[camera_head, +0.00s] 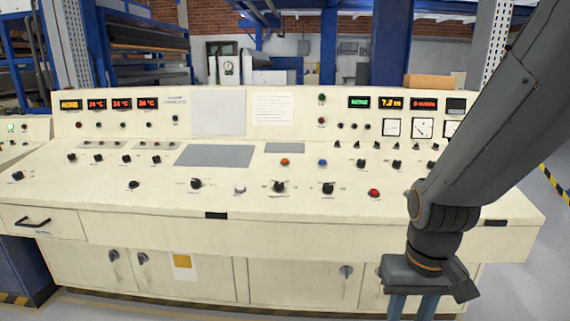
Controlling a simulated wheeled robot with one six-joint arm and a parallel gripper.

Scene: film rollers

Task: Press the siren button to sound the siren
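A cream control console (150,210) with a sloped panel fills the middle of the view. On its lower row are a red button (374,193) to the right and a whitish button (240,189) near the middle. An orange button (285,162) and a blue button (322,163) sit higher up. I cannot read which one is the siren button. My gripper (412,309) points down in front of the console's lower cabinets, below and to the right of the red button. Its two fingers look apart and nothing shows between them; their tips are cut off by the frame's bottom edge.
Black rotary knobs (196,184) stand up among the buttons. The console's front edge overhangs cabinet doors with handles (346,271). A drawer with a black handle (33,222) is at the left. Lit displays and gauges (423,128) line the back. My arm covers the right side.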

